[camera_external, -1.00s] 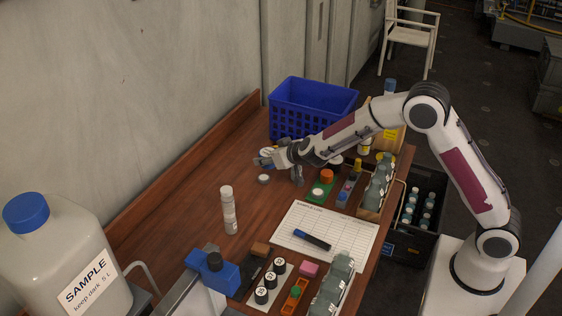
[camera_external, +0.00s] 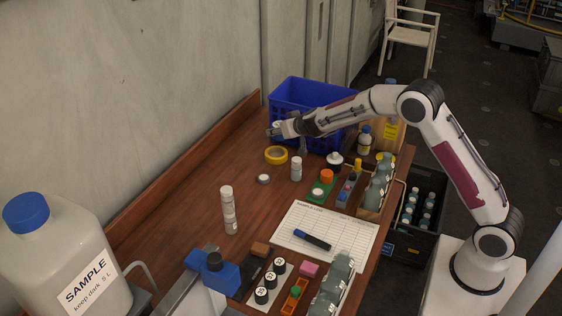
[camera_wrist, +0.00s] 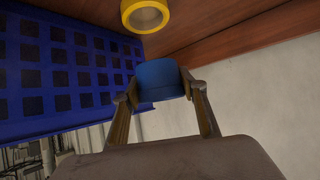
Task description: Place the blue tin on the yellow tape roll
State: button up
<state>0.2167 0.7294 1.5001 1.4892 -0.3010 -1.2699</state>
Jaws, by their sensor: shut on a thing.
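The blue tin (camera_wrist: 158,80) is between the two fingers of my gripper (camera_wrist: 163,92) in the wrist view. In the external view my gripper (camera_external: 273,131) is above the table, near the blue basket, and the tin shows only as a small patch of blue there. The yellow tape roll (camera_external: 276,162) lies flat on the table, just below my gripper in the picture. It also shows in the wrist view (camera_wrist: 126,16), at the top edge, apart from the tin. Nothing sits on the roll.
A blue basket (camera_external: 312,100) stands close behind my gripper. A small round tin (camera_external: 263,179) and a white bottle (camera_external: 296,168) stand near the roll. A taller white bottle (camera_external: 229,210) is nearer the front. The table to the left is clear.

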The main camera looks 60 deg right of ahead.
aim_at(294, 160)
jog(key=shift+f, duration=3.1)
jog(key=shift+f, duration=1.9)
jog(key=shift+f, duration=0.15)
jog(key=o, duration=1.3)
jog(key=shift+c, duration=0.2)
jog(key=shift+v, duration=6.15)
